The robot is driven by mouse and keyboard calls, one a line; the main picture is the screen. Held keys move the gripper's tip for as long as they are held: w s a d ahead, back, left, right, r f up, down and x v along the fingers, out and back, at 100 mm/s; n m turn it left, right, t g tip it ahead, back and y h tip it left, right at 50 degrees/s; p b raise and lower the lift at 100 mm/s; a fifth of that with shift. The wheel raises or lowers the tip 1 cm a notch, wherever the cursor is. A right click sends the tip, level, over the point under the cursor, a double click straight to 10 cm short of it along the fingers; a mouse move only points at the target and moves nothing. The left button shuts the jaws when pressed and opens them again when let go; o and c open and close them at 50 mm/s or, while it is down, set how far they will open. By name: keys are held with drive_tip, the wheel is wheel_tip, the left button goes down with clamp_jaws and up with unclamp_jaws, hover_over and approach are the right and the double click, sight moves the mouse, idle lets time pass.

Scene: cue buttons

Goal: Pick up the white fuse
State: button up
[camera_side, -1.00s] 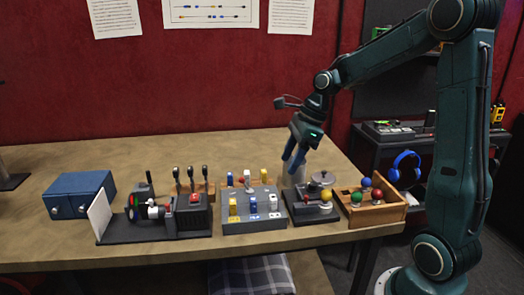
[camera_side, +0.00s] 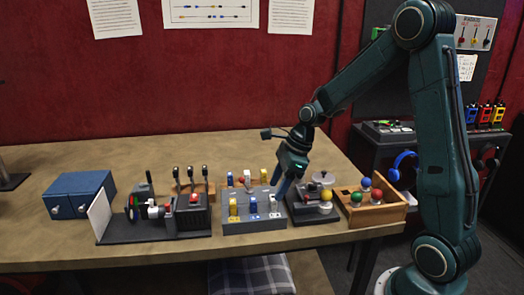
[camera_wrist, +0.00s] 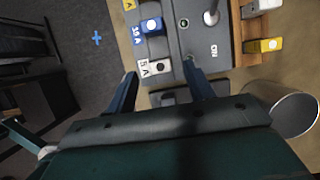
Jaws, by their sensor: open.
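One white fuse (camera_side: 273,203) stands at the right end of the front row on the grey fuse panel (camera_side: 237,226). It also shows in the wrist view (camera_wrist: 158,67), roughly between the fingertips in the picture and apart from them. My gripper (camera_side: 282,190) points down near the panel's right edge, open and empty. Its two blue fingers also show in the wrist view (camera_wrist: 160,75). The exact height gap to the front white fuse is hard to tell.
A blue fuse (camera_wrist: 151,25) stands beside the front white one, with a yellow fuse (camera_side: 233,207) beyond. A lever (camera_wrist: 211,14) rises from the panel. A dark unit with a yellow ball (camera_side: 326,195) sits close right.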

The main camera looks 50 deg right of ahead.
sight(273, 196)
drive_tip(key=shift+x, duration=2.4)
drive_tip(key=shift+s+d, duration=0.1)
drive_tip(key=c, duration=1)
drive_tip(key=shift+r, duration=0.15)
drive_tip(key=shift+c, duration=0.2)
wheel_tip(273, 196, up, 10)
drive_tip(key=shift+f, duration=0.15)
